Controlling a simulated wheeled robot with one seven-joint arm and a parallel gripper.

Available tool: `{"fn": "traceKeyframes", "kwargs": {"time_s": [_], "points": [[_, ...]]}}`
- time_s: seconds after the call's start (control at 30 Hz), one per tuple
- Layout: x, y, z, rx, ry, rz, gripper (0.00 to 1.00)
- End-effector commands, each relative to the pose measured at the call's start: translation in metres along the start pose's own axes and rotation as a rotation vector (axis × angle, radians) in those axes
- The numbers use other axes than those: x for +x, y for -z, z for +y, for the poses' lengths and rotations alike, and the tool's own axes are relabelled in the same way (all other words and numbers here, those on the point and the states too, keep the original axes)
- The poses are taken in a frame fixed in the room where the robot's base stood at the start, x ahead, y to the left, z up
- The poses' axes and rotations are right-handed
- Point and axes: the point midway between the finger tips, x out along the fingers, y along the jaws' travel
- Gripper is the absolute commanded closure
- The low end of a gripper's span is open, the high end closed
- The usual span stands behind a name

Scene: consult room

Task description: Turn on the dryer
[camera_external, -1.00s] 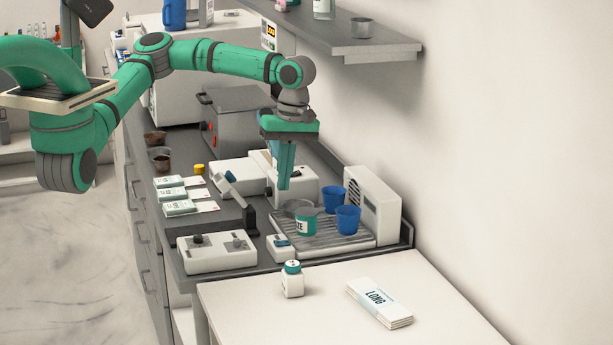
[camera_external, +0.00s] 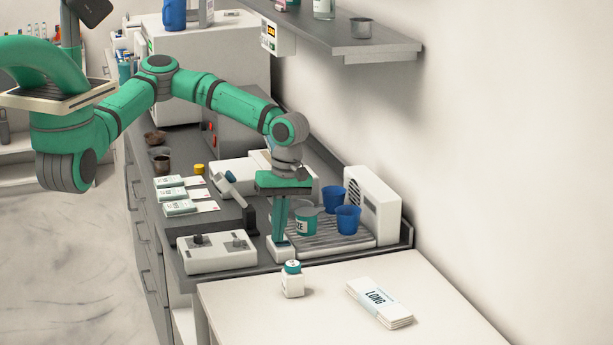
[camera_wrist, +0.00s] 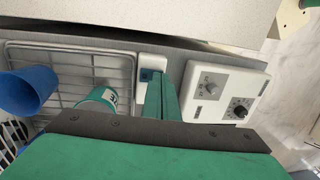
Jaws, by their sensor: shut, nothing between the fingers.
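The dryer is a grey slatted rack (camera_external: 337,235) with a white vented blower (camera_external: 378,210) on its right. A small white switch box (camera_external: 284,254) stands at the rack's front left corner. It also shows in the wrist view (camera_wrist: 152,64), with a dark blue-teal switch on its top. My gripper (camera_external: 280,241) points straight down with its fingers shut and empty. The fingertips are at the top of the switch box and partly hide the switch. Whether they touch it or press it, I cannot tell.
A teal labelled cup (camera_external: 305,224) and two blue cups (camera_external: 347,220) stand on the rack close to my fingers. A white two-knob device (camera_external: 215,252) is just left of the switch box. A white bottle (camera_external: 292,281) stands on the front table.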

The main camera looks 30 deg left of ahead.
Motion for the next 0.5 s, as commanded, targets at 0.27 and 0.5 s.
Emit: {"fn": "traceKeyframes", "kwargs": {"time_s": [0.27,0.5], "points": [[0.0007,0.0000,0.0000,0.000,0.000,0.000,1.00],[0.0060,0.0002,-0.0018,0.000,0.000,0.001,1.00]]}}
